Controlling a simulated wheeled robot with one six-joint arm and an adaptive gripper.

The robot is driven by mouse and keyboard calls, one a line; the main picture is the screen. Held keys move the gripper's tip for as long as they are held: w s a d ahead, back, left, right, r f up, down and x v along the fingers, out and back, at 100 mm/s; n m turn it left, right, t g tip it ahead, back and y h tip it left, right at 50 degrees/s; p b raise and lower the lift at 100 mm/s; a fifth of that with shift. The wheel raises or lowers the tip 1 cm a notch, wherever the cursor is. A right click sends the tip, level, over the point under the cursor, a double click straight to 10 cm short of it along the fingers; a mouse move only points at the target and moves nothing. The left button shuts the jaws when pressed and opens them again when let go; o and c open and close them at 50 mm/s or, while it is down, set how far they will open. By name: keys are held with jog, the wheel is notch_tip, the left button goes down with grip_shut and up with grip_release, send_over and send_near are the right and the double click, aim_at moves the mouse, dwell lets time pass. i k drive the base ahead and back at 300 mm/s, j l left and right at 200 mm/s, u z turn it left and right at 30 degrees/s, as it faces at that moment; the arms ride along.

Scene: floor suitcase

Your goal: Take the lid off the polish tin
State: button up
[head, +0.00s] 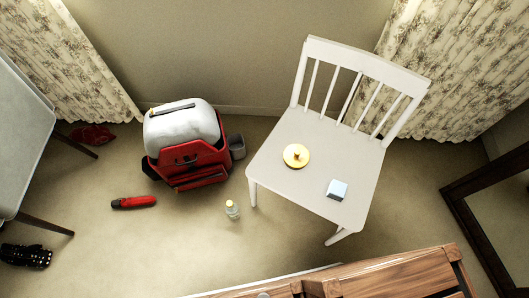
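A round yellow tin (296,156) with a small knob on top sits on the white chair's seat (330,165), left of the seat's middle. It looks like the polish tin, with its lid on. A small pale blue box (337,189) lies on the same seat, to the right and nearer the front edge. My gripper is not in view, so its state does not show.
The chair's slatted back (362,75) rises behind the seat. A red and white suitcase (186,145), a red cylinder (134,202) and a small bottle (232,209) are on the floor to the left. Wooden furniture (395,274) stands in front; a dark frame (482,222) is at right.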

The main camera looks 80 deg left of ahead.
aim_at(295, 156)
jog(key=u, duration=2.35)
jog(key=i+j, duration=0.1)
jog(key=j, duration=0.3)
jog(key=i+j, duration=0.1)
jog(key=j, duration=0.25)
jog(key=u, duration=0.05)
